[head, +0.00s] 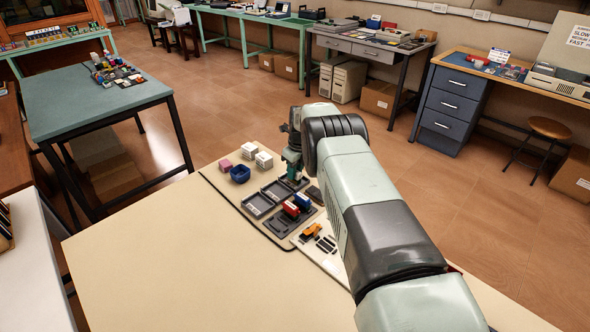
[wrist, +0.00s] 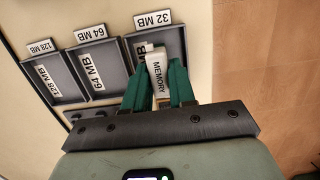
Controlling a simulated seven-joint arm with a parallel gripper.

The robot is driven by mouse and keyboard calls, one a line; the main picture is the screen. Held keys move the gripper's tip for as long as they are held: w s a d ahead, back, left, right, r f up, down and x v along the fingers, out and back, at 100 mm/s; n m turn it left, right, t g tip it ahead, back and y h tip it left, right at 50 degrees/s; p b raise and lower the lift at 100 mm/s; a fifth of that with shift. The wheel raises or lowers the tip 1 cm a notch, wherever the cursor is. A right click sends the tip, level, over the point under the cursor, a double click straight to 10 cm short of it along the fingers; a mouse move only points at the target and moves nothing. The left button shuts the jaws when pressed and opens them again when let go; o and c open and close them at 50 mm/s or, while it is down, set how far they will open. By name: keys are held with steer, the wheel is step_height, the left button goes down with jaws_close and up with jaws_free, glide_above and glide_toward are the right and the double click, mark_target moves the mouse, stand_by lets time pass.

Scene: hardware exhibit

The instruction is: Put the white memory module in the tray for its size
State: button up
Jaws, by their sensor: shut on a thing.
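My gripper (wrist: 157,75) has green fingers and is shut on a white module (wrist: 159,82) marked MEMORY. The module is over the 32 MB tray (wrist: 182,45), the right one of three dark trays in the wrist view; whether it touches the tray floor is unclear. The 64 MB tray (wrist: 116,84) is in the middle and the 128 MB tray (wrist: 70,92) on the left; both look empty apart from white size labels. In the head view my gripper (head: 292,176) points down at the far end of the tray row, and the module cannot be made out.
The table's left part is clear.

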steer(key=shift+f, duration=0.15)
steer(key=o, duration=1.4)
steer(key=shift+c, duration=0.2)
steer(key=shift+r, duration=3.8)
steer(key=shift+r, duration=0.1)
